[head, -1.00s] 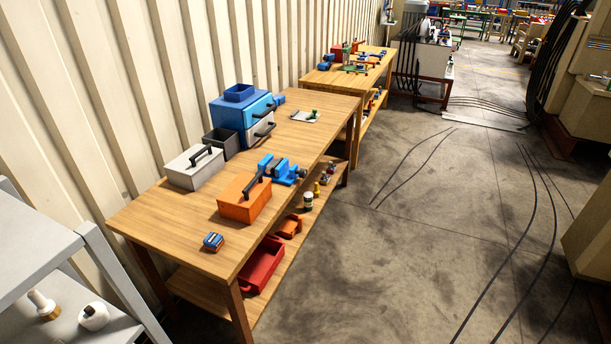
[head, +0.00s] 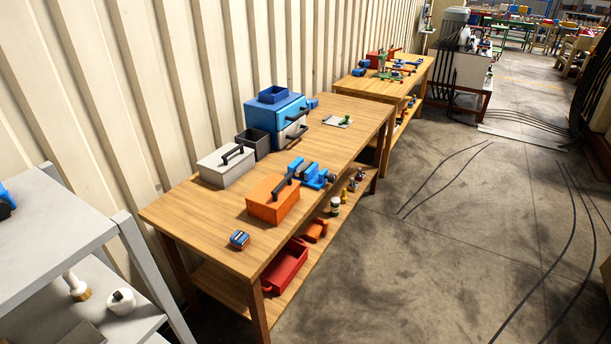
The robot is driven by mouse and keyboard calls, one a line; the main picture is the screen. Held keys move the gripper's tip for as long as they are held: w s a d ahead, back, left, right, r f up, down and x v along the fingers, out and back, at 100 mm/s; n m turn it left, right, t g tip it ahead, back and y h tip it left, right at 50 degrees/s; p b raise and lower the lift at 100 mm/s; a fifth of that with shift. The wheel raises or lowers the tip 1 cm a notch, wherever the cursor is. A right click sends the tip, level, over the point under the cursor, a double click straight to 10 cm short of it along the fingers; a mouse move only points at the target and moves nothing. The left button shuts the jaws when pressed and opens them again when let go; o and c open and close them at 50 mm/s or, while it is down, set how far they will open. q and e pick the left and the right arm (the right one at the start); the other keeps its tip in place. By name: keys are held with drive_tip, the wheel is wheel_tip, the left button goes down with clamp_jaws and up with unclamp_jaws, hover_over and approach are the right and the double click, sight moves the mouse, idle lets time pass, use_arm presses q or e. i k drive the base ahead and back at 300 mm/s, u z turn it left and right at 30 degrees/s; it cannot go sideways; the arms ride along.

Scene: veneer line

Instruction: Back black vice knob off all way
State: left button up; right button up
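A blue vice (head: 312,176) sits on the near wooden workbench (head: 205,213), close to its right edge and just behind an orange toolbox (head: 273,204). The toolbox and its dark handle stand in front of part of the vice. The vice is small at this distance, and I cannot make out a black knob on it clearly. Neither of my grippers is in view.
A grey toolbox (head: 226,168), a dark open bin (head: 254,143) and a blue drawer box (head: 275,115) stand along the wall side. A small blue item (head: 239,240) lies at the front. Grey shelving (head: 65,240) stands at left.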

sight(331, 178)
drive_tip(key=z, duration=0.45)
drive_tip(key=k, duration=0.55)
drive_tip(key=z, duration=0.8)
drive_tip(key=i, duration=0.9)
drive_tip(key=u, duration=0.35)
drive_tip(key=i, duration=1.05)
drive_tip(key=u, duration=1.6)
drive_tip(key=i, duration=0.65)
drive_tip(key=u, duration=0.55)
